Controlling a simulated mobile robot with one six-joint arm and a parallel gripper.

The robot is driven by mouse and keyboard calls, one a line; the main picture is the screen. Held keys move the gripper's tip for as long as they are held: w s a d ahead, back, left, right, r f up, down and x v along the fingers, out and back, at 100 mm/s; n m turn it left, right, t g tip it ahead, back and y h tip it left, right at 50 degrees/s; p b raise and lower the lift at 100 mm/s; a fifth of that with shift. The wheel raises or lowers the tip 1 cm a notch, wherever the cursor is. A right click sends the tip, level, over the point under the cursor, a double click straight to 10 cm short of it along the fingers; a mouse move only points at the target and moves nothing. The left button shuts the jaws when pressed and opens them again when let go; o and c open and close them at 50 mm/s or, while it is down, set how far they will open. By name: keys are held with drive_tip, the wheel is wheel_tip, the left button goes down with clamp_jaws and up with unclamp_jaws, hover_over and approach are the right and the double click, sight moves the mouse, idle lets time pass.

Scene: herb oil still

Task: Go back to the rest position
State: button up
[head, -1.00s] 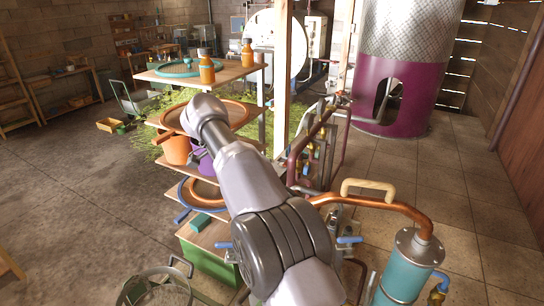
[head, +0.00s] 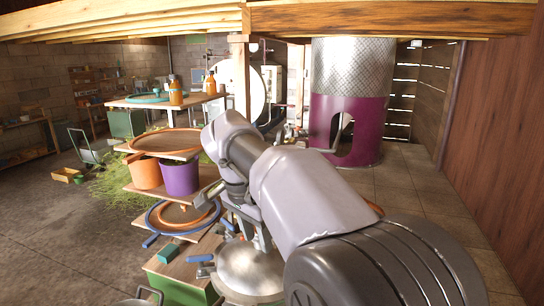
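My arm reaches from the bottom right of the head view up to the middle, then bends down beside the shelf stand. My gripper (head: 208,204) seems to be the small grey part below the bend, right of the purple bucket (head: 180,177). It is small and partly hidden by the arm, so I cannot tell whether its fingers are open or hold anything. An orange bucket (head: 145,173) stands left of the purple one on the shelf.
A metal lid or vessel (head: 249,270) lies below my arm. A purple still (head: 322,115) stands behind. Wooden beams (head: 390,20) cross overhead. Floor at left is open.

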drive_tip(key=s+d+f+n+t+y+b, duration=0.1)
drive_tip(key=s+d+f+b, duration=0.4)
drive_tip(key=s, duration=0.2)
drive_tip(key=s+d+f+n+y+b, duration=0.1)
drive_tip(key=s+d+f+n+b, duration=0.1)
drive_tip(key=s+d+f+b, duration=0.4)
drive_tip(key=s+d+f+n+t+y+b, duration=0.1)
drive_tip(key=s+f+b, duration=0.5)
drive_tip(key=s+f, duration=0.7)
drive_tip(key=shift+s+d+f+t+y+b, duration=0.35)
drive_tip(key=shift+s+d+t, duration=0.3)
drive_tip(key=shift+s, duration=0.5)
